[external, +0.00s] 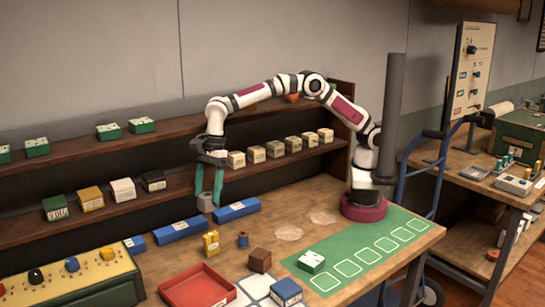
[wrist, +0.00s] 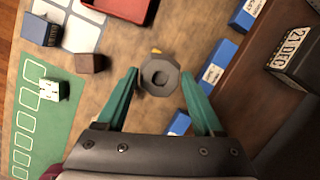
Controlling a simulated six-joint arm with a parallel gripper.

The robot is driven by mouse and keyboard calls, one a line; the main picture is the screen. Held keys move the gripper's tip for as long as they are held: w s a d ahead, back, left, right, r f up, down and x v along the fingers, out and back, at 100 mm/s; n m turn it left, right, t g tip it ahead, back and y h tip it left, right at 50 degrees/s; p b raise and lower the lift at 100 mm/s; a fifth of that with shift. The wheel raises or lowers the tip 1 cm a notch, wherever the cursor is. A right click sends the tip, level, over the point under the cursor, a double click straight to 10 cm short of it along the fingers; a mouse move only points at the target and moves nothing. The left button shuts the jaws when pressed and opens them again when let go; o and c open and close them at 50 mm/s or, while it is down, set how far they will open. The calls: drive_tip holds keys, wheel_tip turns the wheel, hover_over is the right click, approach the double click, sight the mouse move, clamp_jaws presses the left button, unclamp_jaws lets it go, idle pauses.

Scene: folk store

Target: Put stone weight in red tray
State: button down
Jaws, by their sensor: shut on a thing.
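The grey stone weight (wrist: 160,89) is an eight-sided block with a round hollow in its top. It sits between the green fingertips of my gripper (wrist: 159,73), which is shut on it. In the external view my gripper (external: 208,190) points down, with the weight (external: 205,204) low between its fingers, seemingly held above the table. The red tray (external: 232,293) is at the front of the table, nearer the camera than my gripper. It shows partly at the top edge of the wrist view (wrist: 140,17), cut off by the frame. No weight shows in its visible part.
Blue boxes (external: 180,231) lie along the shelf foot near my gripper. A yellow box (external: 211,243), small blue-brown item (external: 243,240) and brown cube (external: 260,260) stand between gripper and tray. A green mat (external: 370,255) lies right. Shelves (external: 80,215) with boxes stand behind.

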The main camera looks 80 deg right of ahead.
drive_tip(key=shift+w+a+m, duration=0.1)
drive_tip(key=shift+a+m, duration=0.2)
drive_tip(key=shift+m, duration=0.1)
drive_tip(key=a+f, duration=0.3)
drive_tip(key=s+a+f, duration=0.1)
drive_tip(key=a+f, duration=0.2)
drive_tip(key=a, duration=0.1)
drive_tip(key=s+a+f, duration=0.1)
drive_tip(key=a+f, duration=0.3)
drive_tip(key=shift+s+f, duration=0.1)
drive_tip(key=shift+f, duration=0.3)
drive_tip(key=shift+f, duration=0.4)
unclamp_jaws()
